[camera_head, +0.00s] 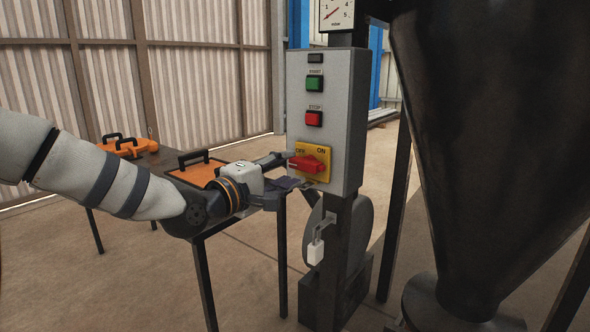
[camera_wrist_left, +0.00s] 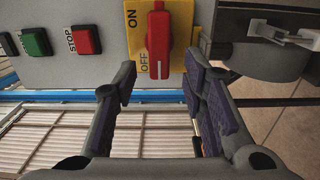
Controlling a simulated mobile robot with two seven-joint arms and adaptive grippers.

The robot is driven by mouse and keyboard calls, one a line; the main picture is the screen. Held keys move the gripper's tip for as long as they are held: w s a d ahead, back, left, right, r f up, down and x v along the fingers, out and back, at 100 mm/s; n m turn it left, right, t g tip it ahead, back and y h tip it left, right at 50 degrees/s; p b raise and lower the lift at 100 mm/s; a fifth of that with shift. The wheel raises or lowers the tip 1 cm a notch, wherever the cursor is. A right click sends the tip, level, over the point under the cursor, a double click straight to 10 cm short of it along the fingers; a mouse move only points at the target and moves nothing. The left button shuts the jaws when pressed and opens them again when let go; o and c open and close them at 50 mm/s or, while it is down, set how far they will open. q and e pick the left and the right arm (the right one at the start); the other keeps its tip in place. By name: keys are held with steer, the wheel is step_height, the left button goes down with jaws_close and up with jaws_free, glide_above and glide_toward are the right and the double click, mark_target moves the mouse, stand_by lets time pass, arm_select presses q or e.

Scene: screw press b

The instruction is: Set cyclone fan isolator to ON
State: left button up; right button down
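The isolator is a yellow plate (camera_head: 321,150) with a red rotary handle (camera_head: 308,163), low on the grey control box. OFF is printed at the plate's upper left, ON at its upper right. The handle lies roughly horizontal below both labels. In the left wrist view, which is turned sideways, the red handle (camera_wrist_left: 158,38) runs up and down beside the labels. My left gripper (camera_head: 284,171) is open and empty, just left of the handle. In the left wrist view its fingertips (camera_wrist_left: 159,82) are spread, apart from the handle. My right gripper is not in view.
Green START (camera_head: 314,83) and red STOP (camera_head: 314,118) buttons sit above the isolator. A table (camera_head: 215,229) with orange-and-black items stands behind my left arm. A dark hopper (camera_head: 455,130) stands at right.

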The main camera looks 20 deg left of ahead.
mark_target(295, 165)
arm_select(q)
steer(key=x, duration=0.3)
steer(key=shift+w+d, duration=0.1)
steer(key=shift+w, duration=0.1)
steer(key=shift+c, duration=0.3)
jaws_close()
